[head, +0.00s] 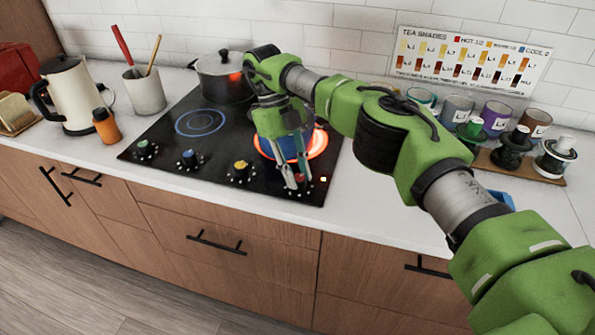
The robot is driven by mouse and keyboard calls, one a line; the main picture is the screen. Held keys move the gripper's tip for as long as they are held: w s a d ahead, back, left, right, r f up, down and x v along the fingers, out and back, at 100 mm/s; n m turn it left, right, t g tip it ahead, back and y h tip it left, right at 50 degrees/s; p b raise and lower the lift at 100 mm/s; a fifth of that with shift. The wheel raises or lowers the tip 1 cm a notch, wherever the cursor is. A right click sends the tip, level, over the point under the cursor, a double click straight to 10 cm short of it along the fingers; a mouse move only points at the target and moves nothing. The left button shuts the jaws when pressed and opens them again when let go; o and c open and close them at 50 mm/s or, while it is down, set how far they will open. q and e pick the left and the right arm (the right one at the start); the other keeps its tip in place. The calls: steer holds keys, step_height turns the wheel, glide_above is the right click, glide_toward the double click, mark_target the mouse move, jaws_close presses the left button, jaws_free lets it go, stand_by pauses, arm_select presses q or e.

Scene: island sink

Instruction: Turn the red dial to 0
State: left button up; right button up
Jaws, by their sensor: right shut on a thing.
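The red dial (301,175) is at the right end of the row of dials along the front edge of the black cooktop (215,140). My right gripper (297,180) reaches down from the right and is shut on the red dial, its fingertips covering much of it. The dial's pointer and markings are too small and too hidden to read. The front right burner (319,142) behind the gripper glows orange-red. My left gripper is not in view.
Green (145,147), blue (189,158) and yellow (241,169) dials sit to the left. A dark pot (222,80) stands at the back. A kettle (74,95), brown bottle (106,126) and utensil crock (146,92) stand left. Several cups and jars line the right counter.

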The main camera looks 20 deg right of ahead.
steer(key=n+h, duration=0.1)
steer(key=n, duration=0.2)
steer(key=n+t, duration=0.1)
steer(key=n, duration=0.1)
steer(key=shift+s+a+n+t+h, duration=0.1)
steer(key=shift+n+t+h, duration=0.2)
steer(key=shift+n+h, duration=0.1)
stand_by(0.4)
steer(key=o, duration=1.1)
steer(key=v, duration=1.2)
steer(key=shift+s+f, duration=0.1)
steer(key=shift+s, duration=0.05)
